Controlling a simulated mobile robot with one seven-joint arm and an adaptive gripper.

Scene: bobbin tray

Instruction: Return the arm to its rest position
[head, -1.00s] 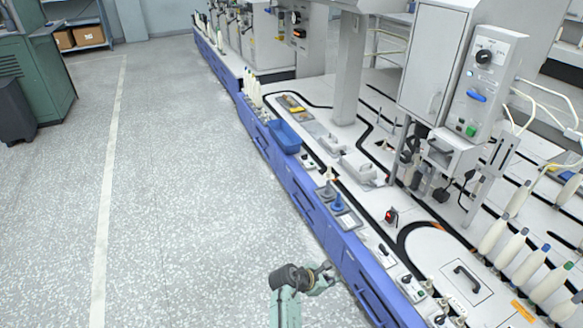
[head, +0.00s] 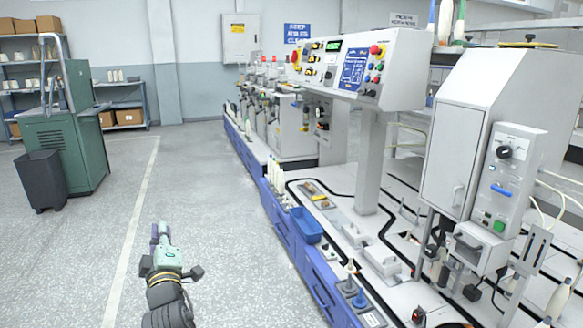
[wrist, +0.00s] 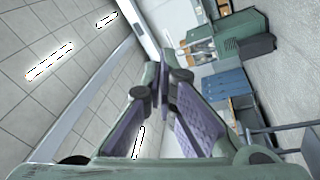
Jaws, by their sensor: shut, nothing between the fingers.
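My gripper (head: 160,234) shows at the lower left of the head view, above the speckled floor and well left of the blue-fronted machine. It points away from me. In the wrist view my gripper (wrist: 167,84) has its purple-padded fingers closed together at the tips, with nothing between them. The wrist view is tilted and shows the ceiling and the far side of the room beyond the fingers.
The long machine (head: 316,280) with a blue front fills the right side, a blue tray (head: 306,226) on its near edge. A green cabinet (head: 88,152) and a dark bin (head: 42,181) stand at the left. Open floor lies between.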

